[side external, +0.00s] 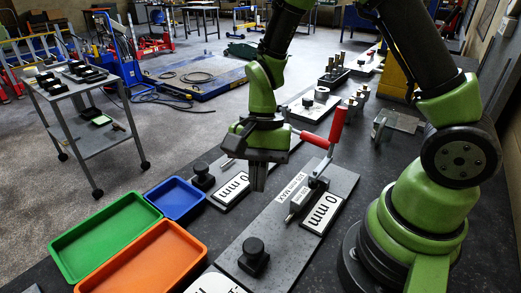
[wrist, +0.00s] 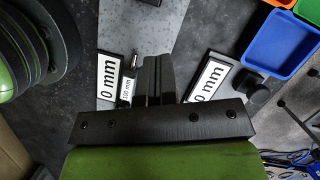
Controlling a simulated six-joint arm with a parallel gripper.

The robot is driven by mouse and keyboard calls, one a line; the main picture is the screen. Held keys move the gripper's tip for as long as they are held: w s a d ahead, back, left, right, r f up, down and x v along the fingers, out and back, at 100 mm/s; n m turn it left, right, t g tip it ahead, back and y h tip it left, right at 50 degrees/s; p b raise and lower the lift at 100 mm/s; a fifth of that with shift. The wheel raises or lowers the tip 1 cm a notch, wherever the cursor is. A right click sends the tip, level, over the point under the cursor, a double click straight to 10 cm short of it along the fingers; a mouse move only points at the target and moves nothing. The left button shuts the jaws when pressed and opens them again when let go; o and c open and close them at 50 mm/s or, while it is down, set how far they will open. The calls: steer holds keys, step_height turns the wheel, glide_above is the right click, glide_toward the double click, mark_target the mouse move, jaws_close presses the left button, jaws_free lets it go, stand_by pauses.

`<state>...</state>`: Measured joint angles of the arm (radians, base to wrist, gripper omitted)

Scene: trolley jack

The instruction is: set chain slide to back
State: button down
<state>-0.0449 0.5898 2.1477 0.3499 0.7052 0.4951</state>
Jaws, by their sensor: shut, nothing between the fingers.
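My gripper (side external: 258,180) hangs fingers down above the bench, shut and empty. Its dark fingers (wrist: 158,75) also show together in the wrist view. A grey base plate (side external: 305,225) lies to the right of and below the gripper, with "0 mm" and "125 mm MAX" labels. A red-handled lever (side external: 337,126) rises from its fixture. A black knob (side external: 253,257) stands at the plate's near end. Another black knob (side external: 203,177) stands left of the gripper, beside a "0 mm" label (side external: 230,189). I cannot tell which part is the chain slide. The gripper appears apart from the knobs and lever.
Green (side external: 107,235), blue (side external: 175,199) and orange (side external: 150,262) trays sit at the bench's left front. More fixtures and upright pegs (side external: 358,101) stand farther back. A grey trolley (side external: 85,110) stands on the floor at left.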

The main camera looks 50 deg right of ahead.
steer(key=v, duration=0.5)
